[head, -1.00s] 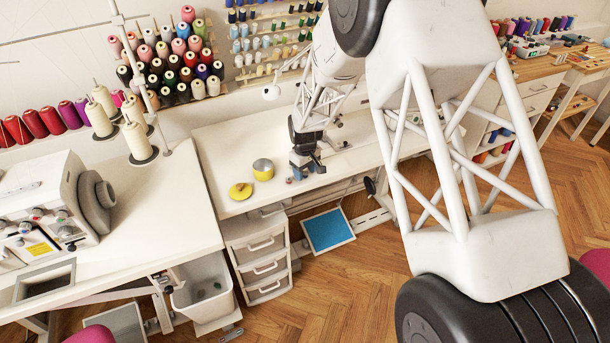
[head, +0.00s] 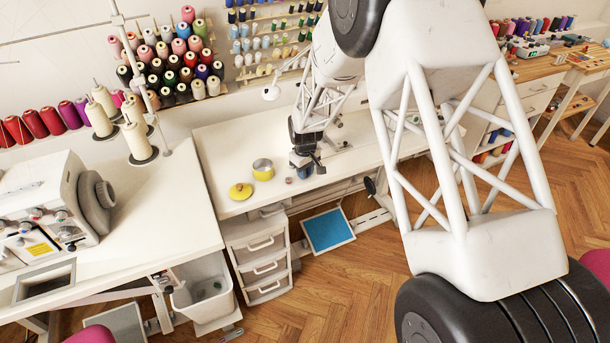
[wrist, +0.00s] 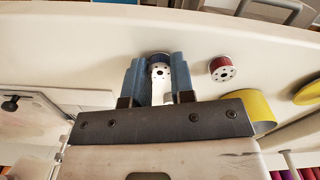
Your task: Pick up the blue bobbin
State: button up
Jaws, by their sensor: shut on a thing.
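The blue bobbin (wrist: 158,71) shows in the wrist view between the two blue fingers of my gripper (wrist: 159,78), its pale hub and dark holes facing the camera. The fingers are shut on it from both sides and hide part of its rim. In the head view my gripper (head: 305,173) is at the front part of the white table, with the bobbin mostly hidden at its fingers. I cannot tell whether the bobbin touches the table.
A red bobbin (wrist: 222,69) lies just right of my gripper in the wrist view. A yellow tin (head: 263,169) and its yellow lid (head: 241,191) are on the white table (head: 222,150), left of my gripper in the head view. A sewing machine (head: 50,205) stands further left.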

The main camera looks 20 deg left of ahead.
jog(key=shift+r, duration=0.15)
jog(key=shift+r, duration=0.55)
jog(key=shift+s+d+r, duration=0.1)
jog(key=shift+s+r, duration=0.1)
jog(key=shift+r, duration=0.4)
jog(key=shift+s+d+r, duration=0.1)
jog(key=shift+s+r, duration=0.1)
jog(key=shift+r, duration=0.35)
jog(key=s+d+r, duration=0.1)
jog(key=s+d, duration=0.7)
jog(key=s, duration=0.4)
jog(key=shift+s+r, duration=0.15)
jog(key=shift+s, duration=0.2)
jog(key=shift+d, duration=0.1)
